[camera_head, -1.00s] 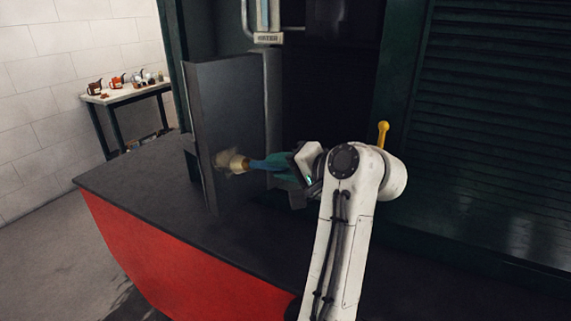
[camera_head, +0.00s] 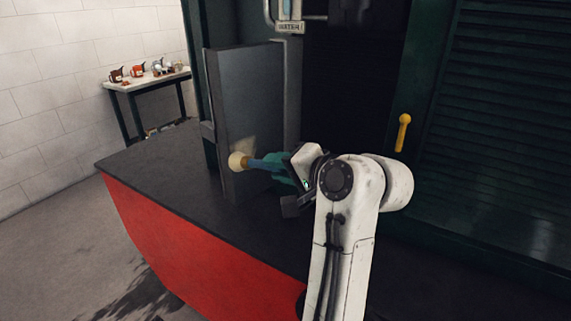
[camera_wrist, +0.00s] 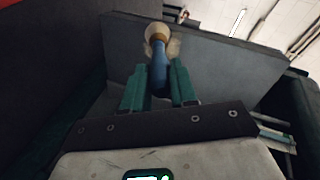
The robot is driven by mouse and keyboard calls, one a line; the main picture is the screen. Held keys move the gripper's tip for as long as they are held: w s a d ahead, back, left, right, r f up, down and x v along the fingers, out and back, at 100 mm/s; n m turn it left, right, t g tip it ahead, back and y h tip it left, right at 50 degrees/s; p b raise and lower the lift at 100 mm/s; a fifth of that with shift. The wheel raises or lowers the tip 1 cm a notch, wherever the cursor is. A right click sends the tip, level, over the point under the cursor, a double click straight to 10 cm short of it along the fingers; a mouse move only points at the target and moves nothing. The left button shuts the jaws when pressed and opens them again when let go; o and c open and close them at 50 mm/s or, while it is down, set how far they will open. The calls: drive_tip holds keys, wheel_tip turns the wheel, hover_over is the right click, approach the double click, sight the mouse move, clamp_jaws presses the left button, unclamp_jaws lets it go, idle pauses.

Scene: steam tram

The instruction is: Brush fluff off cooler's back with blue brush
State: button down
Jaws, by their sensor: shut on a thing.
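The cooler (camera_head: 260,85) is a tall dark grey box at the edge of the platform. In the wrist view its flat grey panel (camera_wrist: 235,62) spans the upper part. A pale patch of fluff (camera_head: 247,146) lies on the panel, and it shows in the wrist view (camera_wrist: 174,48) beside the brush head. My gripper (camera_head: 284,165) is shut on the blue brush (camera_head: 264,163), its green fingers around the handle in the wrist view (camera_wrist: 158,80). The cream bristle head (camera_head: 237,161) points left and is at the panel by the fluff; I cannot tell if it touches.
The black platform top (camera_head: 150,165) with a red side (camera_head: 200,235) lies below and left. A yellow lever (camera_head: 403,132) stands right of my arm by a dark slatted wall (camera_head: 500,130). A side table (camera_head: 130,86) with several jugs stands at the back left.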

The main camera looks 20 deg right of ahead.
drive_tip(key=shift+s, duration=0.1)
drive_tip(key=shift+s+d+p, duration=0.15)
drive_tip(key=shift+s+d, duration=0.2)
drive_tip(key=shift+s, duration=0.55)
drive_tip(key=shift+s+d+p, duration=0.2)
drive_tip(key=shift+s+d, duration=0.2)
drive_tip(key=shift+s, duration=0.5)
drive_tip(key=shift+s+d+p, duration=0.15)
drive_tip(key=shift+s+d, duration=0.2)
drive_tip(key=shift+s, duration=0.55)
drive_tip(key=s, duration=0.1)
drive_tip(key=s+d, duration=0.1)
drive_tip(key=shift+s+d+p, duration=0.1)
drive_tip(key=shift+s+p, duration=0.2)
drive_tip(key=shift+s, duration=0.1)
drive_tip(key=shift+w, duration=0.1)
drive_tip(key=shift+w+a+p, duration=0.2)
drive_tip(key=shift+w+a, duration=0.3)
drive_tip(key=shift+w, duration=0.7)
drive_tip(key=shift+w+a+p, duration=0.2)
drive_tip(key=shift+w+a, duration=0.3)
drive_tip(key=shift+w, duration=0.65)
drive_tip(key=shift+w+a+p, duration=0.2)
drive_tip(key=shift+w+a, duration=0.3)
drive_tip(key=shift+w, duration=0.7)
drive_tip(key=shift+w+a, duration=0.2)
drive_tip(key=shift+w, duration=0.35)
